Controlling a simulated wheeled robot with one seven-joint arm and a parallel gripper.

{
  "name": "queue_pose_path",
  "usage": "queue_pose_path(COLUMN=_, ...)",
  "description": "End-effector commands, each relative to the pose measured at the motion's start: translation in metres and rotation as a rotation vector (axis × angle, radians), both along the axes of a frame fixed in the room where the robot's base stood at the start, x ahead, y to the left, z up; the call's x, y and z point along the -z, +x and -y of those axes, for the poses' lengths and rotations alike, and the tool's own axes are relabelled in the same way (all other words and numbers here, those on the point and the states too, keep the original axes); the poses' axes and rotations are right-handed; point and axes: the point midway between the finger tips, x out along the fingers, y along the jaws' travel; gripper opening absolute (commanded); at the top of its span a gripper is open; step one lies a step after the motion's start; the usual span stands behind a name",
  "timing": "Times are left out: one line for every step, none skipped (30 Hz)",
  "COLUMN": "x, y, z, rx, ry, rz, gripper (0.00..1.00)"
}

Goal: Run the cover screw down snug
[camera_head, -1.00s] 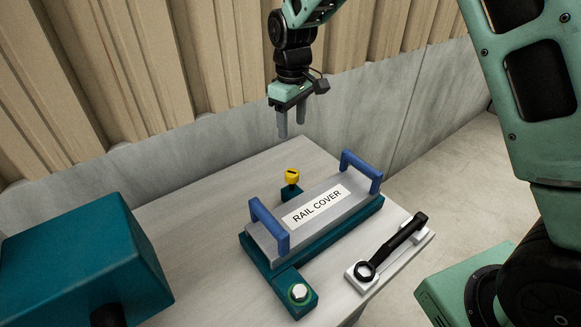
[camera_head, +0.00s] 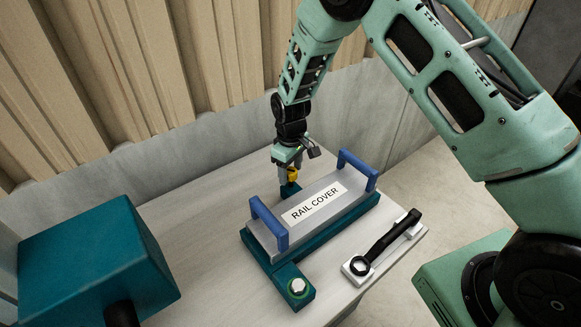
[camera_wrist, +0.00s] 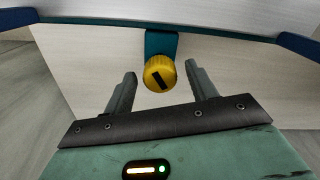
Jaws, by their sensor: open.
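The cover screw has a yellow knob (camera_wrist: 160,73) with a dark slot-like mark across its top. In the head view the yellow knob (camera_head: 294,175) stands on a teal tab behind the rail cover, partly hidden by my gripper. My gripper (camera_head: 288,180) points down at it. In the wrist view my gripper (camera_wrist: 160,90) is open, one finger on each side of the knob, with gaps between. I cannot tell whether the fingers are level with the knob. The grey rail cover (camera_head: 325,215) with blue handles sits on a teal base (camera_head: 292,262).
A hex bolt (camera_head: 298,286) sits on the teal tab at the front. A black ring wrench (camera_head: 385,245) lies on a white holder at the right. A large teal box (camera_head: 90,265) stands at the left. The table (camera_head: 190,235) is bare between box and cover.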

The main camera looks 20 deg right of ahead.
Motion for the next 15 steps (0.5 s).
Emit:
queue_pose_path(x=0.0005, y=0.0002, z=-0.0001, rx=0.0, ry=0.001, rz=0.001, gripper=0.57)
queue_pose_path(x=0.0007, y=0.0003, z=-0.0001, rx=0.0, ry=0.001, rz=0.001, gripper=0.57)
queue_pose_path(x=0.0008, y=0.0002, z=-0.0002, rx=0.0, ry=0.001, rz=0.001, gripper=0.57)
queue_pose_path(x=0.0008, y=0.0003, z=-0.0001, rx=0.0, ry=0.001, rz=0.001, gripper=0.57)
queue_pose_path(x=0.0008, y=0.0003, z=-0.0001, rx=0.0, ry=0.001, rz=0.001, gripper=0.57)
queue_pose_path(x=0.0008, y=0.0002, z=-0.0002, rx=0.0, ry=0.001, rz=0.001, gripper=0.57)
queue_pose_path(x=0.0008, y=0.0002, z=-0.0002, rx=0.0, ry=0.001, rz=0.001, gripper=0.57)
queue_pose_path(x=0.0007, y=0.0002, z=-0.0002, rx=0.0, ry=0.001, rz=0.001, gripper=0.51)
queue_pose_path(x=0.0007, y=0.0002, z=-0.0002, rx=0.0, ry=0.001, rz=0.001, gripper=0.4)
queue_pose_path(x=0.0007, y=0.0002, z=-0.0002, rx=0.0, ry=0.001, rz=0.001, gripper=0.32)
queue_pose_path(x=0.0006, y=0.0002, z=-0.0002, rx=0.0, ry=0.001, rz=0.001, gripper=0.24)
queue_pose_path(x=0.0006, y=0.0002, z=-0.0001, rx=0.0, ry=0.001, rz=0.001, gripper=0.12)
queue_pose_path(x=0.0006, y=0.0002, z=-0.0001, rx=0.0, ry=0.001, rz=0.001, gripper=0.12)
queue_pose_path(x=0.0006, y=0.0002, z=-0.0001, rx=0.0, ry=0.001, rz=0.001, gripper=0.12)
queue_pose_path(x=0.0006, y=0.0002, z=-0.0001, rx=0.0, ry=0.001, rz=0.001, gripper=0.12)
